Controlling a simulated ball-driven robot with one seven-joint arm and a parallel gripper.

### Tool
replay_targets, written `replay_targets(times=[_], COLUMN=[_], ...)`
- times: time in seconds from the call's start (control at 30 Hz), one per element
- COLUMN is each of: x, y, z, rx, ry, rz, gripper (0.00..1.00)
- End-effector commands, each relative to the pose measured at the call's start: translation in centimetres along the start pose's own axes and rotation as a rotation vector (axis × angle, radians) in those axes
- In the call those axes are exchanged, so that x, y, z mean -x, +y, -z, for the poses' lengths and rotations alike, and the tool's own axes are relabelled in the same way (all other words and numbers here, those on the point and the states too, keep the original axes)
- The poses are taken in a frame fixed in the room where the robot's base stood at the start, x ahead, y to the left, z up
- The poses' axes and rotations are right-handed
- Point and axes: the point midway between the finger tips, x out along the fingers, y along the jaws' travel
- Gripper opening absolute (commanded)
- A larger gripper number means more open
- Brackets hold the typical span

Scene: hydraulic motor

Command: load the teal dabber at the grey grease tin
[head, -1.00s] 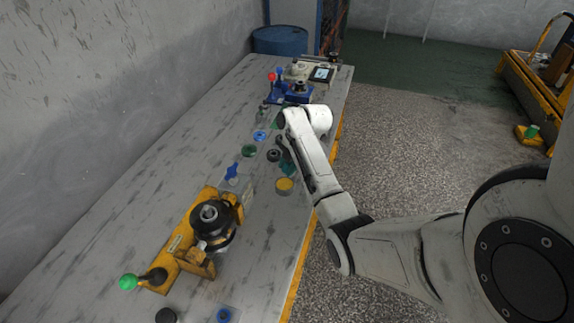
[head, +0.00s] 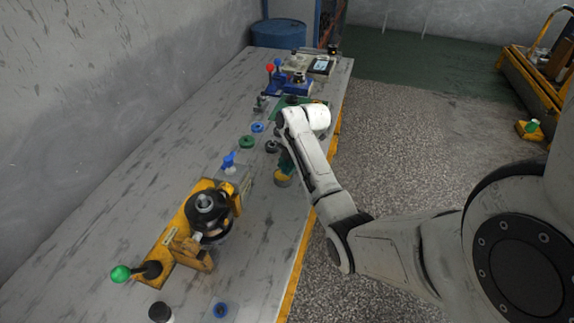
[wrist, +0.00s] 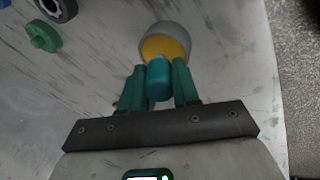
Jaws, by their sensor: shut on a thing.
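The teal dabber (wrist: 159,80) is between the two green fingers of my gripper (wrist: 158,84), which is shut on it. The grey grease tin (wrist: 178,29) shows just beyond the fingertips in the wrist view, with yellow grease inside. The dabber's far end overlaps the near part of the grease in that view; I cannot tell whether it touches. In the head view my gripper (head: 286,162) is right at the tin (head: 283,183), partly covering it, and the dabber is hard to make out.
A yellow fixture (head: 178,245) holding a black motor part (head: 209,210) stands at the front left. Green (head: 247,142) and black (head: 271,146) rings lie left of my gripper. A blue fixture (head: 297,86) stands farther back. The table's yellow right edge is close to the tin.

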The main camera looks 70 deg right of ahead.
Motion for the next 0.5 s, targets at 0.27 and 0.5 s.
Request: replay_targets(times=[0.27,0.5], x=[-0.07,-0.33], y=[-0.01,-0.10], z=[-0.02,-0.05], rx=[0.000,0.000], ry=[0.000,0.000], rz=[0.000,0.000], gripper=[0.00,0.00])
